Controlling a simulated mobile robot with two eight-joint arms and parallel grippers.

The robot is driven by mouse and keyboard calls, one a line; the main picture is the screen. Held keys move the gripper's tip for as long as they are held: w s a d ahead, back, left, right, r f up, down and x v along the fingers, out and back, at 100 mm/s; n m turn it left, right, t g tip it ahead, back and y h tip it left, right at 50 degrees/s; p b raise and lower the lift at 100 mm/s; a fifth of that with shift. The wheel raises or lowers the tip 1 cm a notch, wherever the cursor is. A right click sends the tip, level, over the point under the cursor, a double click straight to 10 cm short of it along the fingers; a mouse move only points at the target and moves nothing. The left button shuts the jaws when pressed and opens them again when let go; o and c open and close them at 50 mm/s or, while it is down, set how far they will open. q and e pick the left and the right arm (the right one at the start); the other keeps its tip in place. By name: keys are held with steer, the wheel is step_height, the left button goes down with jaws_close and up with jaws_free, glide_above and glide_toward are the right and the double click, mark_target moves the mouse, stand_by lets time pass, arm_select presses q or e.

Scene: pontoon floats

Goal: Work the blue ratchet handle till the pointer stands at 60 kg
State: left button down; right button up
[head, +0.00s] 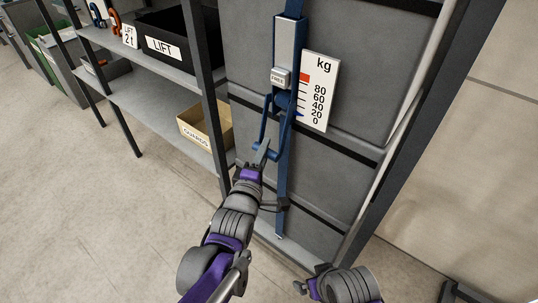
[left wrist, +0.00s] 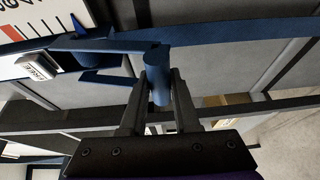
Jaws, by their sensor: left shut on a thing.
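The blue ratchet handle (head: 266,118) is a forked lever hanging from a blue strap on the grey crate stack. My left gripper (head: 262,152) is shut on its lower cross bar, and in the left wrist view the round blue grip (left wrist: 158,77) sits between the fingers (left wrist: 158,90). The white kg scale (head: 319,85) is right of the strap, numbered 0 to 80 with a red patch above. A small blue pointer tip (left wrist: 80,27) shows by the scale in the left wrist view; its exact reading is too small to tell. My right gripper (head: 304,287) is low, away from the handle.
A grey button marked FREE (head: 280,77) is on the ratchet body above the handle. Left is a shelf (head: 150,105) with a black LIFT bin (head: 170,48) and a tan GUARDS box (head: 208,125). A dark upright post (head: 205,80) stands close to the left arm.

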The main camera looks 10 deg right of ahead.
arm_select(q)
steer(key=shift+s+a+r+g+y, duration=0.25)
steer(key=shift+a+r+g+y, duration=0.05)
steer(key=shift+r+g, duration=0.2)
steer(key=s+a+r+m+g+y+p, duration=0.1)
steer(key=r+g+y+p, duration=0.2)
steer(key=r+p, duration=0.3)
steer(key=s+a+r+m+g+y+p, duration=0.1)
steer(key=r+p, duration=0.5)
steer(key=p, duration=0.8)
steer(key=shift+s+a+m+g+y, duration=0.4)
steer(key=shift+a+m+g+y, duration=0.3)
steer(key=shift+g+y, duration=0.65)
arm_select(e)
steer(key=w+r+t, duration=0.1)
steer(key=w+r, duration=0.2)
steer(key=r, duration=2.1)
arm_select(q)
steer(key=shift+a+r+g+h, duration=0.1)
steer(key=shift+r+g+h, duration=0.05)
steer(key=shift+g+h, duration=0.1)
arm_select(e)
steer(key=shift+w+d, duration=0.1)
arm_select(q)
steer(key=c, duration=0.7)
jaws_free()
steer(key=shift+o, duration=0.2)
